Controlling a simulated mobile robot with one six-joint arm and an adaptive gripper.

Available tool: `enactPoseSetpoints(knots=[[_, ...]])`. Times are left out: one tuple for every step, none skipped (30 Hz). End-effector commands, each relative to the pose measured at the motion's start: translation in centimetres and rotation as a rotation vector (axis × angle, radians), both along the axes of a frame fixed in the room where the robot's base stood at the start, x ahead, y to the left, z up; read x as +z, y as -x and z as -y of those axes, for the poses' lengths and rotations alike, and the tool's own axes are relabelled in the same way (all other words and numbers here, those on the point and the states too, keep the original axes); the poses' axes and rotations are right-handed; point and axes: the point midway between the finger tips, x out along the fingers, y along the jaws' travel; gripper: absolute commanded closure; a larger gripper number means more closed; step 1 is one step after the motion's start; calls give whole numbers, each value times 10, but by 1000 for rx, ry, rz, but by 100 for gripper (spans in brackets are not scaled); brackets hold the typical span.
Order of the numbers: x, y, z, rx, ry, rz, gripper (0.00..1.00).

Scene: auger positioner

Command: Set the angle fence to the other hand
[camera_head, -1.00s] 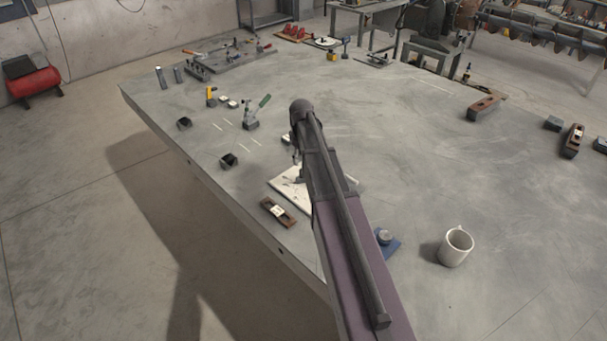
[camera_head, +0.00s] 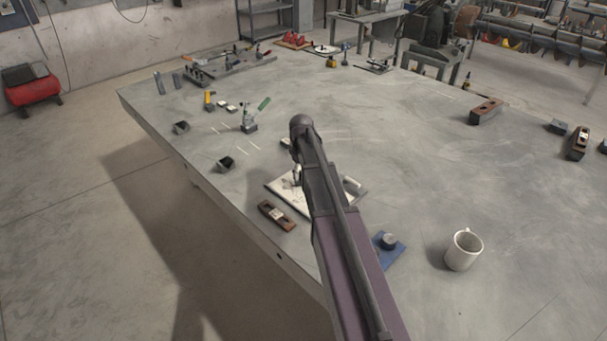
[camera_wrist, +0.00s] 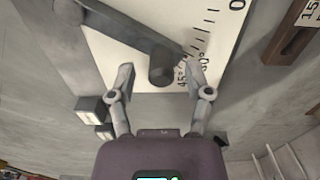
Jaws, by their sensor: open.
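The angle fence (camera_wrist: 135,35) is a grey bar pivoted over a white plate with a degree scale (camera_wrist: 215,50) in the wrist view. A dark round knob (camera_wrist: 161,70) stands up near the end of the bar. My gripper (camera_wrist: 160,75) is open, with one finger on each side of the knob; I cannot tell whether either touches it. The scale shows 0 at the upper right and 45° beside the right finger. In the head view the white plate (camera_head: 281,186) lies near the table's front edge, and my arm hides much of it and the fence.
A brown block with a white label (camera_head: 276,215) lies beside the plate, close to the table edge. A blue pad with a round weight (camera_head: 389,250) and a white mug (camera_head: 463,250) stand right of my arm. The table's middle right is clear.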

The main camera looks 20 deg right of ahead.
Motion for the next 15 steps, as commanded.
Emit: enactPoseSetpoints(knots=[[0, 0, 0, 0, 0, 0, 35], [0, 0, 0, 0, 0, 0, 35], [0, 0, 0, 0, 0, 0, 35], [0, 0, 0, 0, 0, 0, 35], [0, 0, 0, 0, 0, 0, 35], [0, 0, 0, 0, 0, 0, 35], [0, 0, 0, 0, 0, 0, 35], [0, 0, 0, 0, 0, 0, 35], [0, 0, 0, 0, 0, 0, 41], [0, 0, 0, 0, 0, 0, 50], [0, 0, 0, 0, 0, 0, 59], [0, 0, 0, 0, 0, 0, 70], [0, 0, 0, 0, 0, 0, 79], [0, 0, 0, 0, 0, 0, 88], [0, 0, 0, 0, 0, 0, 100]])
